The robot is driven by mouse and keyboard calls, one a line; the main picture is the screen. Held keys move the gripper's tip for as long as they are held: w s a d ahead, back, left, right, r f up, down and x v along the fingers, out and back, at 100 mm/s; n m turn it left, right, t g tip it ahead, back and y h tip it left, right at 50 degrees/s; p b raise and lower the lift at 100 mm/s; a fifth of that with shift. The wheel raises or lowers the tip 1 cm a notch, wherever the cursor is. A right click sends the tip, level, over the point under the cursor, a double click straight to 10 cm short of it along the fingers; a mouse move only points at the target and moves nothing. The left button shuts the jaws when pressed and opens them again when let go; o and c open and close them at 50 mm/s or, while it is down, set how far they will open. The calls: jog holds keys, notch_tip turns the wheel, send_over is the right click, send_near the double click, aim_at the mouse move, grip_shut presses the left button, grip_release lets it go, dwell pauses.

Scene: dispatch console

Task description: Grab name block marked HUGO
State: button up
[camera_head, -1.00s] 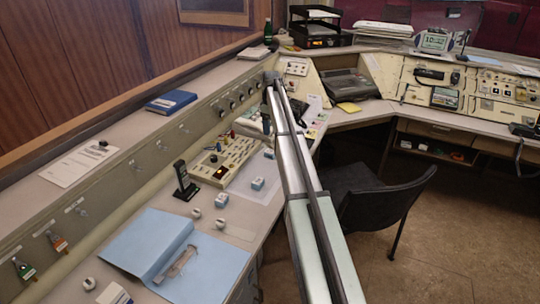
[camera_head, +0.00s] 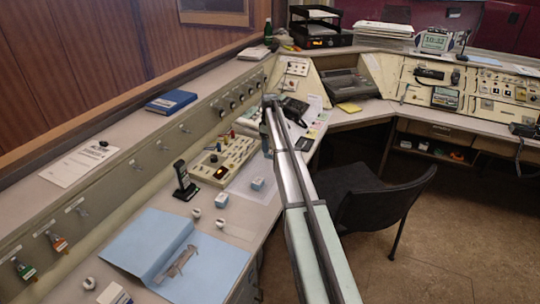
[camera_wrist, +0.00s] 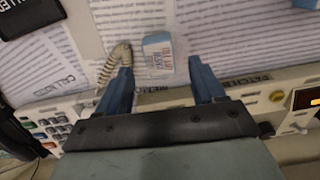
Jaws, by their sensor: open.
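My gripper (camera_wrist: 160,68) is open, with one blue finger on either side of that block's near end and gaps on both sides. In the head view my gripper (camera_head: 265,140) is small, beyond the cream panel.
A coiled cord (camera_wrist: 115,62) lies close to the left finger. The cream button panel (camera_head: 228,155), a black handset on a stand (camera_head: 184,182) and a blue folder (camera_head: 150,240) occupy the desk. A telephone (camera_head: 293,108) stands beyond my arm.

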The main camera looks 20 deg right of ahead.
aim_at(270, 151)
notch_tip(270, 151, down, 4)
jog(key=shift+d+f, duration=0.1)
jog(key=shift+c, duration=0.3)
jog(key=c, duration=1)
jog(key=shift+r, duration=0.2)
